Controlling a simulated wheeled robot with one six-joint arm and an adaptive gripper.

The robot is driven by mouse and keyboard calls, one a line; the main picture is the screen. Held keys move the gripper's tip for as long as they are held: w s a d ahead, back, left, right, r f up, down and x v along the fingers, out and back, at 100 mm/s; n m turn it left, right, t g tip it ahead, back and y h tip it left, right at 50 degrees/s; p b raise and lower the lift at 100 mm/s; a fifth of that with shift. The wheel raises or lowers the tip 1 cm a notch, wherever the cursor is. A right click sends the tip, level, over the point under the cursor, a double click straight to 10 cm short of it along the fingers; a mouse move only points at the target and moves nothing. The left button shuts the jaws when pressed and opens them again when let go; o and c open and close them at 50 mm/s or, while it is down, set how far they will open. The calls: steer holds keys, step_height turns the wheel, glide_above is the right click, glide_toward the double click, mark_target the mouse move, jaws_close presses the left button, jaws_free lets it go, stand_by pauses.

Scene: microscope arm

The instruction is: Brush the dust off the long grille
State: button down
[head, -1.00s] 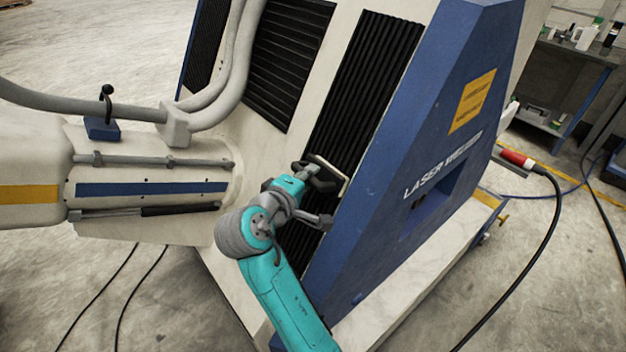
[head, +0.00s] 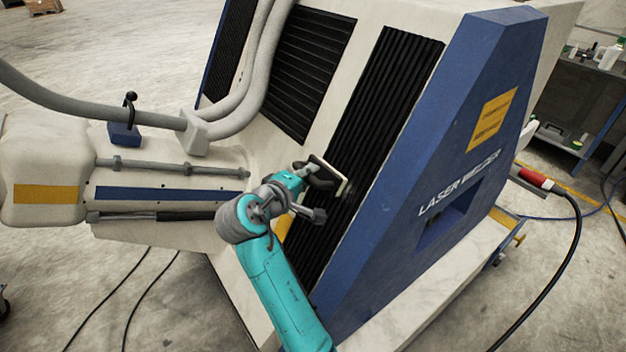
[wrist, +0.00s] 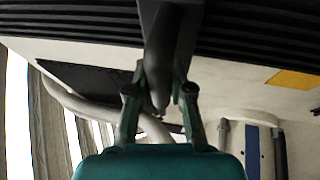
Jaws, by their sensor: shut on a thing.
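The long grille (head: 385,90) is a tall black slatted panel on the cream face of the laser welder, left of its blue edge. My gripper (head: 306,176) is shut on a brush with a dark handle and a pale bristle edge (head: 335,178). The bristles are at the middle to lower part of the grille; whether they touch the slats I cannot tell. In the wrist view, both fingers of my gripper (wrist: 160,98) close on the dark brush handle (wrist: 160,40), with black slats (wrist: 260,20) beyond. My arm hides part of the lower grille. Dust is not clearly visible.
A shorter wide grille (head: 308,70) lies to the left. Grey hoses (head: 262,80) and a cream machine part (head: 50,165) stand further left. The blue edge (head: 440,150) juts out right of the long grille. A cable with a red plug (head: 536,178) is at the right.

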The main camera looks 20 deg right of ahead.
steer(key=shift+w+a, duration=0.15)
steer(key=shift+w, duration=0.3)
steer(key=shift+s, duration=0.1)
steer(key=s+d, duration=0.3)
steer(key=s, duration=0.7)
stand_by(0.9)
steer(key=shift+d, duration=0.1)
steer(key=s+a+r, duration=0.1)
steer(key=a+r, duration=0.2)
steer(key=a, duration=0.2)
steer(key=shift+s, duration=0.25)
stand_by(0.4)
steer(key=shift+s+a+r, duration=0.2)
steer(key=shift+a+r, duration=0.15)
steer(key=shift+a, duration=0.3)
steer(key=shift+s+a+r, duration=0.2)
steer(key=shift+a+r, duration=0.15)
steer(key=shift+a, duration=0.25)
